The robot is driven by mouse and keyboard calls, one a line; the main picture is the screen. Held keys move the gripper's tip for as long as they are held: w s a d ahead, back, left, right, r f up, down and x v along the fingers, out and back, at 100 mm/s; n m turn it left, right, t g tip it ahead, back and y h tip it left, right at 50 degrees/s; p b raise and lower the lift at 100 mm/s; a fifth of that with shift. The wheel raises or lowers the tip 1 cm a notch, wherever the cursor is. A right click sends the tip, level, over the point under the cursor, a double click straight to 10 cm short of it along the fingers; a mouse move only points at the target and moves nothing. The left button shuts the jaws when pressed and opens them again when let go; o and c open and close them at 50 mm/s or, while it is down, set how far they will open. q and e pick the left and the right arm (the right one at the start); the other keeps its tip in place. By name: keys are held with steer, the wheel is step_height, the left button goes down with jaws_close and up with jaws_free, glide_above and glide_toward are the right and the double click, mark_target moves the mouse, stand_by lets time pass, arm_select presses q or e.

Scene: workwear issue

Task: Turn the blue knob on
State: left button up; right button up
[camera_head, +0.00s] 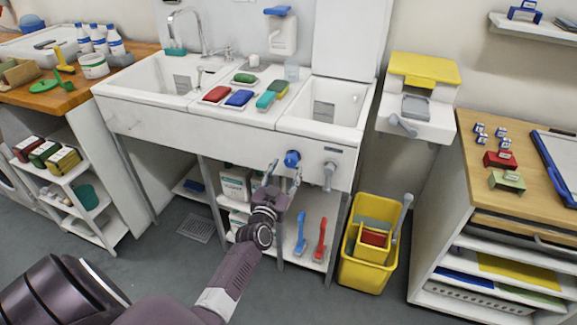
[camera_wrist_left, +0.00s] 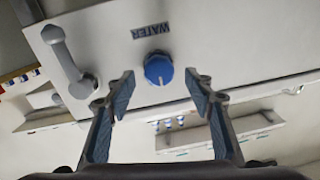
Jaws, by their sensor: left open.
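The blue knob (camera_head: 292,158) is on the front panel of the white double sink, below the right part of its counter. In the left wrist view the blue knob (camera_wrist_left: 158,69) has a "WATER" label (camera_wrist_left: 150,31) beside it. My left gripper (camera_head: 284,170) is open just in front of and below the knob. In the left wrist view its two fingers (camera_wrist_left: 158,88) are spread on either side, with the knob beyond the gap between the tips. I cannot see contact with the knob. My right gripper is not in view.
A grey lever handle (camera_head: 329,176) is on the same panel, right of the knob. The sink (camera_head: 190,117) overhangs a shelf with bottles, a blue brush (camera_head: 301,232) and a red brush (camera_head: 320,238). A yellow mop bucket (camera_head: 362,270) stands on the floor to the right.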

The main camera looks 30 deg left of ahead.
mark_target(292, 160)
arm_select(q)
steer(key=shift+x, duration=1.15)
steer(key=shift+w, duration=0.35)
steer(key=c, duration=1.1)
steer(key=shift+c, duration=0.3)
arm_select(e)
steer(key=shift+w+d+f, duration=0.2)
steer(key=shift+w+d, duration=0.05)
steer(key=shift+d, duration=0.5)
